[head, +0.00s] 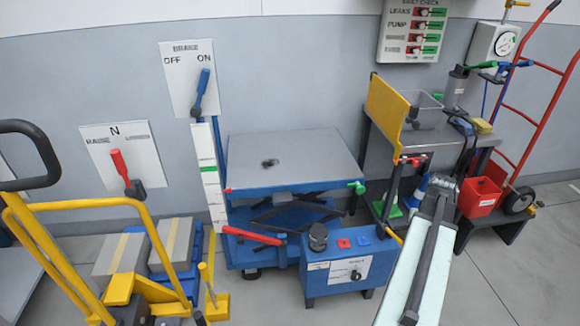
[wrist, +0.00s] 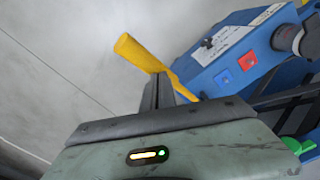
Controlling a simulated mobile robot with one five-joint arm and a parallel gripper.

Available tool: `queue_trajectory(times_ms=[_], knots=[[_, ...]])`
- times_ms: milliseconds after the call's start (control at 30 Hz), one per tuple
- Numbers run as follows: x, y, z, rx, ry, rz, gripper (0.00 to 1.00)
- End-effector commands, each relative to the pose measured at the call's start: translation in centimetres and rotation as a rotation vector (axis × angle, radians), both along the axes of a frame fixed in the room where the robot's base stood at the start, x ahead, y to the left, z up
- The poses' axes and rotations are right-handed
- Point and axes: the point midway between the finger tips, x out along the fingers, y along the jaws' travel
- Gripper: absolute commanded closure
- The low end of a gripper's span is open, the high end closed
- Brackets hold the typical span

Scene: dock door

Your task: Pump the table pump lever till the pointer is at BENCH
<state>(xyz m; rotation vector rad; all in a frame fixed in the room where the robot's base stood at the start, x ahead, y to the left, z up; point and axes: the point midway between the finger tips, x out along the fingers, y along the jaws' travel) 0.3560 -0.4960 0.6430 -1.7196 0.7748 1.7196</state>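The lift table (head: 290,160) has a grey top and blue base. Its upright white scale (head: 213,195) has a green band; a red pointer (head: 228,190) at the table's left edge sits below that band. The scale's words are too small to read. A blue pump box (head: 330,250) stands at the front right, and a yellow lever (head: 395,237) sticks out from its right end; it also shows in the wrist view (wrist: 140,54). My gripper (wrist: 159,76) has its dark fingers together at that lever; whether they touch it is unclear.
A red lever (head: 252,236) sticks out at the table's front left. A yellow pallet truck (head: 125,285) with grey blocks stands at left. A dark bench (head: 440,150) and a red hand truck (head: 525,110) stand at right. Open floor lies in front of the pump box.

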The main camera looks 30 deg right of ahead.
Motion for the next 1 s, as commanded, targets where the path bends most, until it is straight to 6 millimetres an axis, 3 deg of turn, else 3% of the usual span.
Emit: queue_trajectory(times_ms=[33,1000], knots=[[0.0,0.0,-1.0,0.001,-0.001,0.000,1.00],[0.1,0.0,-9.7,-0.001,-0.002,0.001,1.00]])
